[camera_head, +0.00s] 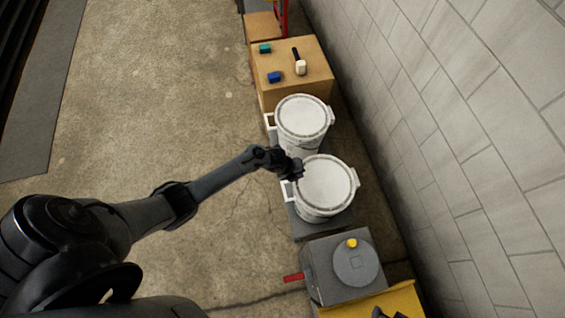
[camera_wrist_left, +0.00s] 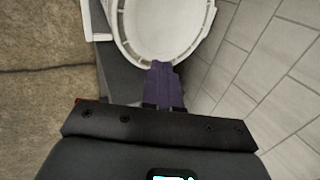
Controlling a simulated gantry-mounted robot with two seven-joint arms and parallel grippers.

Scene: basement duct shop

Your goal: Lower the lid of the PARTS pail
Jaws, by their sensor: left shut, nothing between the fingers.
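Two white round pails stand in line along the wall: a far pail (camera_head: 302,117) and a near pail (camera_head: 325,184). Each shows a pale disc-shaped top inside a raised rim, and both tops look flat. No label is readable, so I cannot tell which is the PARTS pail. My left gripper (camera_head: 297,170) is at the near pail's upper left edge, close to the gap between the pails; contact cannot be told. In the left wrist view its dark fingers (camera_wrist_left: 163,85) are shut and empty, below a white pail rim (camera_wrist_left: 122,42). My right gripper is not seen.
A cardboard box (camera_head: 290,72) with small blue, green and white items stands beyond the pails. A grey box with a round top (camera_head: 355,262) and yellow knob stands nearer, by a yellow edge (camera_head: 385,302).

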